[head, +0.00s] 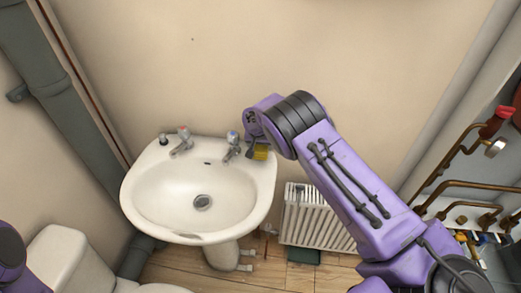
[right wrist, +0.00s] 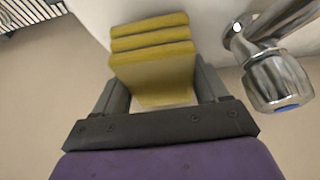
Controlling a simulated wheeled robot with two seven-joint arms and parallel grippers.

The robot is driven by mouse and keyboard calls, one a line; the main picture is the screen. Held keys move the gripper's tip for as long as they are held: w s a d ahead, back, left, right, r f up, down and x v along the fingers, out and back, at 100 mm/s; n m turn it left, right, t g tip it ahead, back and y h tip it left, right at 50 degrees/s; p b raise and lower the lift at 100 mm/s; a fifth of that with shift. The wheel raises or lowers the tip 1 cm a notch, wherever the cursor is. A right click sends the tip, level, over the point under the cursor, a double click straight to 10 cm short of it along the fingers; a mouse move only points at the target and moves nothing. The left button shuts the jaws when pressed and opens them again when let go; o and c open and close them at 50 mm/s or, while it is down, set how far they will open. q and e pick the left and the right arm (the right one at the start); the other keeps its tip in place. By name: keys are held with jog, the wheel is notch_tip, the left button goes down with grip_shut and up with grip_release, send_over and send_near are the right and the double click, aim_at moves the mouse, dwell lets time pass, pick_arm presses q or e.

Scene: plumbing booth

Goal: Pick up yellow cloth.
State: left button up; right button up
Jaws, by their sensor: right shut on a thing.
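The folded yellow cloth (head: 260,153) is at the back right corner of the white sink (head: 150,200), beside the right tap. In the right wrist view the cloth (right wrist: 152,62) shows as a stack of folded layers between the two grey fingers. My right gripper (head: 256,149) is shut on it. In the right wrist view the fingers of this gripper (right wrist: 158,90) press on both sides of the cloth. I cannot tell whether the cloth still touches the sink. My left gripper is not in view; only a purple part of my left arm shows at the lower left.
A chrome tap with a blue mark (right wrist: 275,75) stands very close to the right of the cloth. Another tap (head: 182,142) is on the sink's left. A white radiator (head: 318,215) is below right, with copper pipes (head: 470,185) at far right. A toilet (head: 70,262) is at lower left.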

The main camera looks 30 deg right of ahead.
jog(key=s+d+r+b, duration=0.4)
jog(key=s+d+r, duration=0.1)
jog(key=s+r, duration=0.6)
jog(key=shift+s+d, duration=0.15)
jog(key=shift+s, duration=0.9)
